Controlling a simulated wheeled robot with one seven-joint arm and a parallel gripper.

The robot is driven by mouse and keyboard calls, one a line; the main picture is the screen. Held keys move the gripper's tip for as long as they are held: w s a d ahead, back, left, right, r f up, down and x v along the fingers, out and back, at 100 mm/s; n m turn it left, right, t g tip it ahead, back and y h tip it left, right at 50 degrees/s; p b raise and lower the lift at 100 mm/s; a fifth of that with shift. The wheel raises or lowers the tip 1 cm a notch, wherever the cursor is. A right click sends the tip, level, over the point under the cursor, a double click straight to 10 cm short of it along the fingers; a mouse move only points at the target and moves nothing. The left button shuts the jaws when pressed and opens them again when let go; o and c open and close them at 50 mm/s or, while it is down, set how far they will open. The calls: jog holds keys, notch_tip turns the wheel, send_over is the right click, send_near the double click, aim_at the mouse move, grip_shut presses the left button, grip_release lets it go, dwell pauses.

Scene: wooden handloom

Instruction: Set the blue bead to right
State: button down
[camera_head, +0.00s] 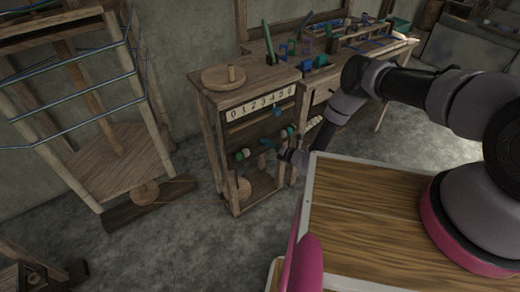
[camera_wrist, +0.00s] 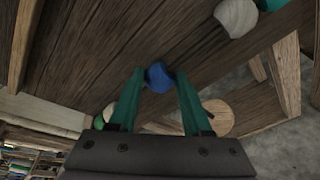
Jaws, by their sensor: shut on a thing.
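In the wrist view the blue bead (camera_wrist: 158,77) sits between the tips of my gripper's two teal fingers (camera_wrist: 156,88), which are shut on it. In the head view my gripper (camera_head: 269,143) reaches the front of the wooden stand from the right, below a white number scale (camera_head: 262,103) marked 0 to 6. The bead is mostly hidden by the fingers there. A pale and teal bead pair (camera_head: 242,154) is to the left and another (camera_head: 287,132) to the right. In the wrist view a pale bead (camera_wrist: 236,17) is at upper right and a green bead (camera_wrist: 98,122) at lower left.
A small blue piece (camera_head: 277,112) is just under the scale. A round wooden disc with a peg (camera_head: 224,77) lies on the stand's top. A bench with coloured items (camera_head: 330,45) adjoins behind.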

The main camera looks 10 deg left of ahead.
jog(key=shift+w+d, duration=0.75)
jog(key=shift+w, duration=0.1)
jog(key=shift+c, duration=1.7)
grip_release()
jog(key=shift+d, duration=0.1)
jog(key=v, duration=1)
jog(key=shift+s+d, duration=0.2)
jog(key=shift+r, duration=0.1)
jog(key=shift+c, duration=0.3)
